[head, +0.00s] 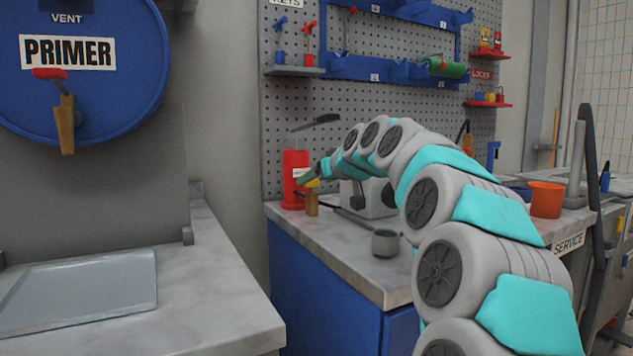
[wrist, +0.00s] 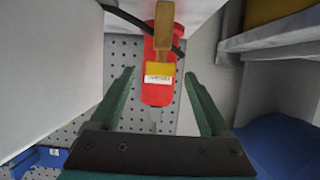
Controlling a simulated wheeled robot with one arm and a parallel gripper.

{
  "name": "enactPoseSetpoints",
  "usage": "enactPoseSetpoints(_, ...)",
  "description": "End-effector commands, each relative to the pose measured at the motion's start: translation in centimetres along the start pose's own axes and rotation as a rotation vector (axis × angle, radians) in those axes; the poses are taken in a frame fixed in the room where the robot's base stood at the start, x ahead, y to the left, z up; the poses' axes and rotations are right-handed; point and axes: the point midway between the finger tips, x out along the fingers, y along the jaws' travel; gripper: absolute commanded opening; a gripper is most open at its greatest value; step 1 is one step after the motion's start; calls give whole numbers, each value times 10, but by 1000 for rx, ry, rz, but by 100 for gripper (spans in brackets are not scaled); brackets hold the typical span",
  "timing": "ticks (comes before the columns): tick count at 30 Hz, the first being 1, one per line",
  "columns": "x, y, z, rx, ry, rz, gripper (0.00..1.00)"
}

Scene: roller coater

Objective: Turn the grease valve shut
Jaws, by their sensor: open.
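A red grease dispenser (head: 294,181) stands upright on the grey bench top by the pegboard. Its red body (wrist: 156,94) also shows in the wrist view. A brass spout (head: 312,205) is at its side and shows in the wrist view (wrist: 160,32). My gripper (wrist: 159,73) is open, one green finger on each side of the handle, with gaps to both. In the head view my gripper (head: 312,176) is beside the dispenser, its fingers small and partly hidden.
A grey machine (head: 370,200) is behind my arm. An orange bucket (head: 546,199) stands at right; the blue primer drum (head: 120,100) is at left.

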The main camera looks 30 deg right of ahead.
Motion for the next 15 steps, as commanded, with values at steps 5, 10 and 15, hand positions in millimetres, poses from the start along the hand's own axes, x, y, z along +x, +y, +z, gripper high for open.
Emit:
enactPoseSetpoints(5,-27,0,0,0,4,1,80)
enactPoseSetpoints(10,-54,0,1,1,1,0,80)
enactPoseSetpoints(15,-66,0,1,2,-1,-1,80)
